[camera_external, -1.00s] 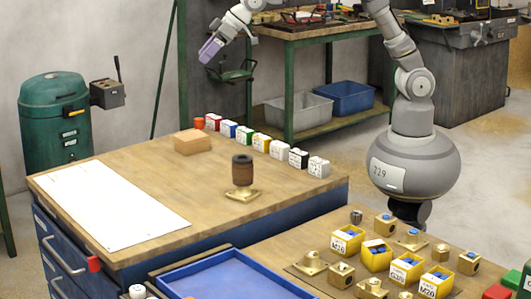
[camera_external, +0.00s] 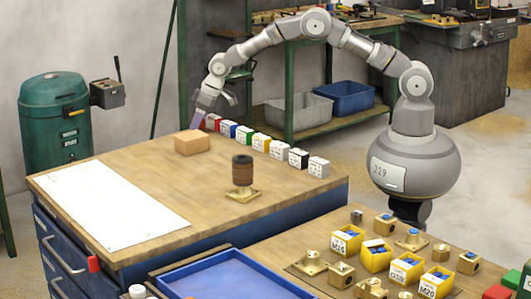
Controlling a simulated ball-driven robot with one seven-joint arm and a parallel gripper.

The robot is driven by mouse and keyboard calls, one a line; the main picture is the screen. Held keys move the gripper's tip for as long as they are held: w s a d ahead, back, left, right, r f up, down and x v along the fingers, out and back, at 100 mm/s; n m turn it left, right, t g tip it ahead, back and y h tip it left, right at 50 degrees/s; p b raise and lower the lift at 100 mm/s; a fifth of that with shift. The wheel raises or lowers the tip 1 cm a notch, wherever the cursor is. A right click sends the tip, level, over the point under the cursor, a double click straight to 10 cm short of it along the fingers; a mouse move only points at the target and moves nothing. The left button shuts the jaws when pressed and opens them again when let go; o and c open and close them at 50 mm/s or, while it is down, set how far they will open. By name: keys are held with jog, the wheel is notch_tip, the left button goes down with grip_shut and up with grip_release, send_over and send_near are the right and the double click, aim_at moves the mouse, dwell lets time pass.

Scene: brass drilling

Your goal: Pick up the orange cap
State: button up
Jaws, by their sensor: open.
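The small orange cap stood at the left end of the row of coloured boxes, near the table's back edge; now my gripper hides it. My gripper (camera_external: 199,116) points down at that spot, with its purple-tinted fingers low by the table's back edge, just left of the red box (camera_external: 213,122). It is open. Whether the fingers are around the cap or only in front of it cannot be told.
A row of coloured boxes runs right from the gripper, including a blue one (camera_external: 229,129) and a black one (camera_external: 298,158). A cardboard-brown block (camera_external: 192,143) sits just in front. A brown cylinder on a brass base (camera_external: 242,176) and a white sheet (camera_external: 105,207) lie nearer.

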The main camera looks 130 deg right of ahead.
jog(key=shift+r, duration=0.1)
jog(key=c, duration=1.1)
jog(key=shift+o, duration=0.2)
jog(key=shift+r, duration=0.1)
